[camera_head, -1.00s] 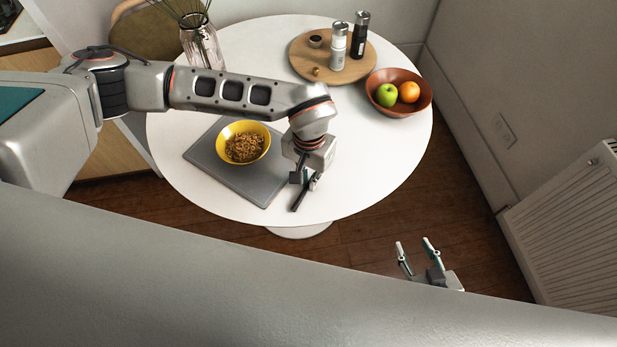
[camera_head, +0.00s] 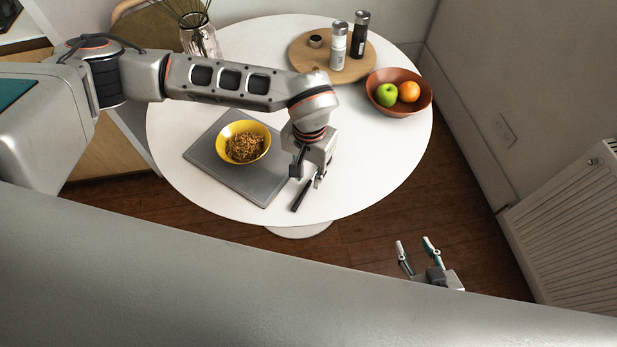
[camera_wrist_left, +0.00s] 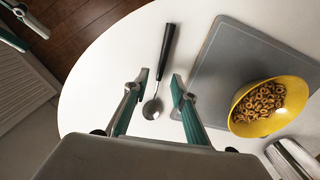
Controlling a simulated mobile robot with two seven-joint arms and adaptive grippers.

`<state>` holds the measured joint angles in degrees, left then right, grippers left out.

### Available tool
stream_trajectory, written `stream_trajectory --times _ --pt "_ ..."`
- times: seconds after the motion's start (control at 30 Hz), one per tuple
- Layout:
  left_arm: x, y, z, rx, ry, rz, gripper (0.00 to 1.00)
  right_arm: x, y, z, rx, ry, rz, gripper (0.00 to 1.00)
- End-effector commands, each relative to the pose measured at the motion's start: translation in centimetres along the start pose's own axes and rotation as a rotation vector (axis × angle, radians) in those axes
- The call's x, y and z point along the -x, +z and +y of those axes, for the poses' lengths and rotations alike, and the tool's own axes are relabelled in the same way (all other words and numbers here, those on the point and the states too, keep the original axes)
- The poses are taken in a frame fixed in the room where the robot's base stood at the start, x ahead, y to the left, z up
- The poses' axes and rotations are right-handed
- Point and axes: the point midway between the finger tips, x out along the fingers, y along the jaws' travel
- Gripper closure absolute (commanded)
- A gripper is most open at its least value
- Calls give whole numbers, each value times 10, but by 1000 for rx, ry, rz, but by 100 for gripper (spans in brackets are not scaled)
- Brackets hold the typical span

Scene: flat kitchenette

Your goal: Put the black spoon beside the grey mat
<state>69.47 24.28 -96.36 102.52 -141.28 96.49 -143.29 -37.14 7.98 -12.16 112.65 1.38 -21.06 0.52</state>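The black spoon (camera_head: 301,197) lies on the white table, just right of the grey mat (camera_head: 260,184), apart from it. In the left wrist view, the spoon's black handle (camera_wrist_left: 167,49) and metal bowl show whole, beside the mat's edge (camera_wrist_left: 207,66). My left gripper (camera_head: 308,174) is open just above the spoon's bowl end. In the left wrist view its fingertips (camera_wrist_left: 159,83) stand on either side of the spoon, touching nothing that I can see. In the head view the gripper hides the spoon's bowl. My right gripper (camera_head: 415,246) is open and empty, off the table's front right.
A yellow bowl of cereal rings (camera_head: 264,152) stands on the mat. A brown bowl (camera_head: 400,113) with an apple and an orange is at the right. A round wooden board (camera_head: 301,64) with two shakers and a glass vase (camera_head: 201,44) are at the back.

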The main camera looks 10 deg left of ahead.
Motion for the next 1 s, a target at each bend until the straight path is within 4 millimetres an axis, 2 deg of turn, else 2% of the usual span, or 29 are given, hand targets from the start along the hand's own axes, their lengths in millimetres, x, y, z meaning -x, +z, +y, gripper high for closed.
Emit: stream_trajectory --times 0.2,0.43,0.63,1.0 --pt "48 -1 -1 -1 -2 5 74 -2 4 -1 0 0 -2 60" --pt "85 -1 -1 1 -1 2 74 -3 8 -1 0 -1 -6 60" --pt "99 0 0 0 0 0 74 -4 10 -2 0 -2 -8 60" --pt "100 0 0 0 0 -1 74 -4 9 -2 0 -2 -8 60"
